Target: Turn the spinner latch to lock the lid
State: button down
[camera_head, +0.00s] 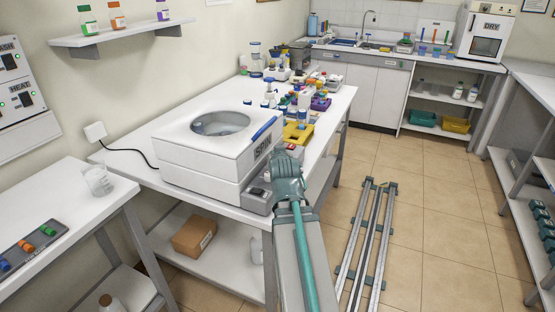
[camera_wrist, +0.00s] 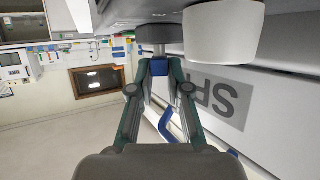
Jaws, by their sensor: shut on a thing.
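The spinner (camera_head: 200,165) is a white box marked SPIN on the table; its label also shows upside down in the wrist view (camera_wrist: 212,98). Its lid (camera_head: 180,132) lies flat, with a round window and a blue handle (camera_head: 264,128) along its right edge. My gripper (camera_head: 287,162) is at the spinner's right front, hiding the latch in the head view. In the wrist view my gripper (camera_wrist: 160,70) has its fingers close together, shut on a small blue piece that appears to be the latch (camera_wrist: 160,88). Its exact turn angle is unclear.
A grey control panel (camera_head: 257,196) with a dark knob sits below my gripper; a large pale knob (camera_wrist: 222,30) is close beside the fingers in the wrist view. Bottles and a yellow rack (camera_head: 298,134) stand behind. The floor to the right holds rails (camera_head: 366,235).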

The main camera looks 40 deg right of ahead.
dwell(0.4)
jog(key=c, duration=1.1)
grip_release()
jog(key=shift+d+y+p, duration=0.1)
jog(key=shift+y+p, duration=0.2)
jog(key=shift+p, duration=0.2)
